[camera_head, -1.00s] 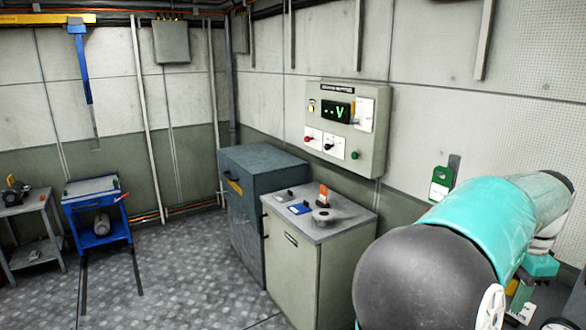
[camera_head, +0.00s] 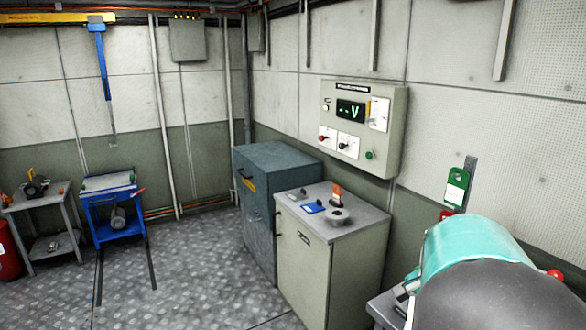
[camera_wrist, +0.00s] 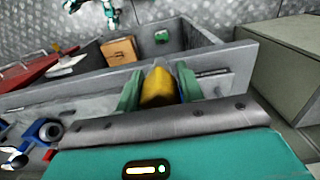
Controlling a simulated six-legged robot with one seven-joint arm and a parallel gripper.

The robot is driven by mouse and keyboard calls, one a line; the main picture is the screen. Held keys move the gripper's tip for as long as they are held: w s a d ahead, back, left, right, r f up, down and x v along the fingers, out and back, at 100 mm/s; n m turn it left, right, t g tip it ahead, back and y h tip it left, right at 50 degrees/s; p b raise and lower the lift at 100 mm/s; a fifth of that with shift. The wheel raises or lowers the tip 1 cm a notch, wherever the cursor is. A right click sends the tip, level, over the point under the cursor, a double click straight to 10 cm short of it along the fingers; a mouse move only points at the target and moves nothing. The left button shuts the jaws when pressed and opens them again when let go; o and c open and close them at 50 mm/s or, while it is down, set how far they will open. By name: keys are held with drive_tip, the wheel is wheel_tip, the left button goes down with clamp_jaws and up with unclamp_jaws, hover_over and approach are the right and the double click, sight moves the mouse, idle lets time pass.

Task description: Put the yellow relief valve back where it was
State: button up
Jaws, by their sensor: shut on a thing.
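In the wrist view my gripper (camera_wrist: 158,80) has its two green fingers shut on a yellow part (camera_wrist: 157,91), which looks like the relief valve. Its lower end is hidden behind the dark edge of my gripper. It appears over the near rim of a grey open drawer or tray (camera_wrist: 228,60); whether it touches the rim I cannot tell. In the head view my gripper and the valve are out of sight.
A blue fitting (camera_wrist: 42,130) lies at left. In the head view a beige cabinet (camera_head: 308,265) stands at centre, with open floor (camera_head: 200,265) to its left.

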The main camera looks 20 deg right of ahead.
drive_tip(key=w+a+f+n, duration=0.8)
drive_tip(key=w+a+f, duration=0.3)
drive_tip(key=a, duration=0.3)
drive_tip(key=w+a+f+n, duration=0.8)
drive_tip(key=w+a+f, duration=0.4)
drive_tip(key=a, duration=0.3)
drive_tip(key=shift+w+f, duration=0.15)
drive_tip(key=shift+f, duration=0.75)
